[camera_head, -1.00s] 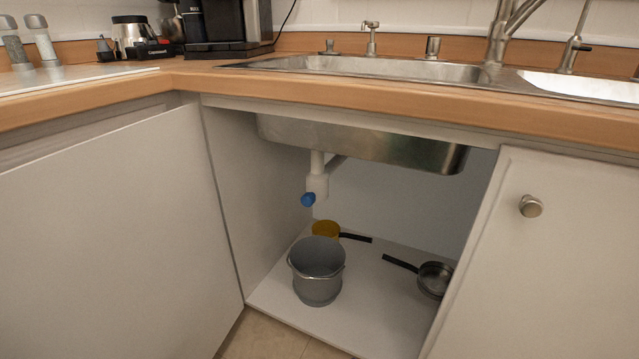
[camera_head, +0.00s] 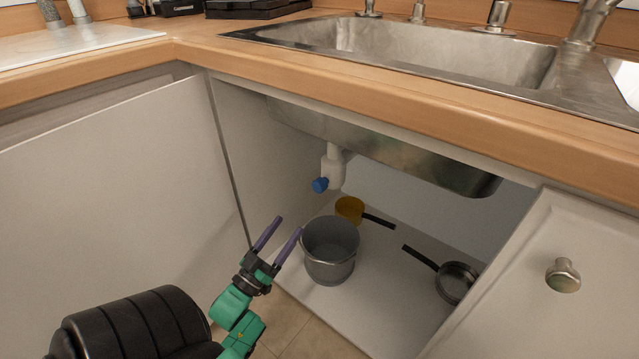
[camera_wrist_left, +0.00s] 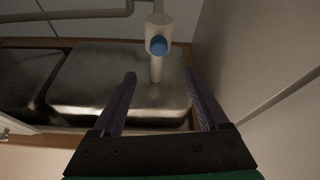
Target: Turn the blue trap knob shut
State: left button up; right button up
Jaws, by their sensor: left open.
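The blue trap knob (camera_head: 320,185) sticks out from the white drain trap (camera_head: 334,166) under the sink, inside the open cabinet. My left gripper (camera_head: 282,234) is open and empty at the cabinet opening, below and to the left of the knob and apart from it. In the left wrist view the knob (camera_wrist_left: 158,45) shows face-on beyond the fingertips, roughly between the two fingers (camera_wrist_left: 160,82). The knob is not touched. My right gripper is not in view.
A grey bucket (camera_head: 330,262) stands on the cabinet floor below the trap. A yellow pan (camera_head: 349,209) and a steel pan (camera_head: 457,281) lie behind and to the right. The open cabinet door (camera_head: 110,190) is on the left, the countertop edge (camera_head: 400,112) above.

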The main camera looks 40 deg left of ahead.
aim_at(316, 188)
pick_arm(q)
jog(key=b+x, duration=0.2)
jog(key=x, duration=1.1)
jog(key=shift+w, duration=0.1)
jog(key=shift+w+r, duration=0.2)
jog(key=shift+w, duration=0.35)
grip_shut()
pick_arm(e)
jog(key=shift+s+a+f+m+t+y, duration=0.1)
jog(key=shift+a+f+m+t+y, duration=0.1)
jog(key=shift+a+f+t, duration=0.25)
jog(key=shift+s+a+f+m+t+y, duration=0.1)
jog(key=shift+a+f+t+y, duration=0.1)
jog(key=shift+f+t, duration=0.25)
